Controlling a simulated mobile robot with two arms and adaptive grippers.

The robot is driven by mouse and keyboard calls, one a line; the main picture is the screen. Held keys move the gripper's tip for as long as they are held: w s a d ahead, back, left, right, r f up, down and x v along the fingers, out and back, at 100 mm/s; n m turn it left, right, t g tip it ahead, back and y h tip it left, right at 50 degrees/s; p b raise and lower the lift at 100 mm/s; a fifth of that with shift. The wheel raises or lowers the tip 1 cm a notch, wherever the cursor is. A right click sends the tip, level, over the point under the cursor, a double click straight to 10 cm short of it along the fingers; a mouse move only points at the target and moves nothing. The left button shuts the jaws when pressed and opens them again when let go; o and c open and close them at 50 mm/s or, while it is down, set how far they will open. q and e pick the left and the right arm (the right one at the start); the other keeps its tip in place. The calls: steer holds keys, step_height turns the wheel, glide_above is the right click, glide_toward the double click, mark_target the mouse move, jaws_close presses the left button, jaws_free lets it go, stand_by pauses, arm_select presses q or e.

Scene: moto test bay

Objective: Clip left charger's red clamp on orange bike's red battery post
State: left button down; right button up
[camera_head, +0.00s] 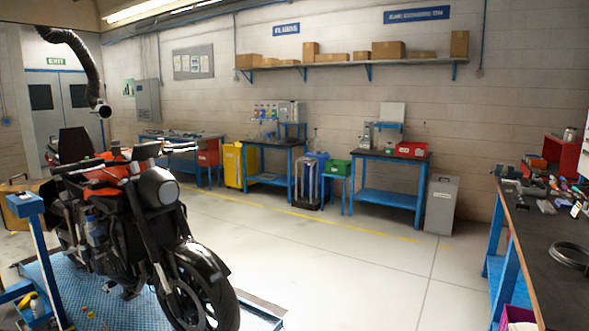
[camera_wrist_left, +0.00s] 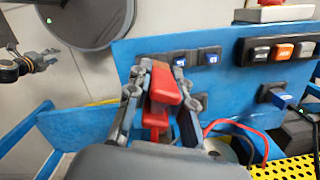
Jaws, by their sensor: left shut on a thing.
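My left gripper (camera_wrist_left: 160,82) shows in the left wrist view, its two fingers shut on a red clamp (camera_wrist_left: 165,90). A red cable (camera_wrist_left: 258,132) curves at the lower right of that view; whether it joins the clamp is hidden. The orange bike (camera_head: 130,220) stands in the head view at the left, with an orange tank and a round headlight. Its red battery post cannot be made out. The charger cannot be told for sure in either view. My right gripper is in neither view.
A blue panel (camera_wrist_left: 130,55) with several rocker switches lies behind the clamp. Yellow perforated metal (camera_wrist_left: 285,170) is at lower right. The bike stands on a blue lift (camera_head: 130,308), with a blue post (camera_head: 28,206) beside it. A dark workbench (camera_head: 550,250) is at right; the middle floor is clear.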

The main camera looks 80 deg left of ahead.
arm_select(q)
steer(key=f+n, duration=0.1)
steer(key=n, duration=0.3)
steer(key=s+a+f+n, duration=0.1)
steer(key=n, duration=0.3)
steer(key=s+f+n+h, duration=0.1)
steer(key=n, duration=0.3)
steer(key=shift+s+a+f+g, duration=0.25)
steer(key=shift+a+f+g, duration=0.05)
steer(key=shift+a+g, duration=0.1)
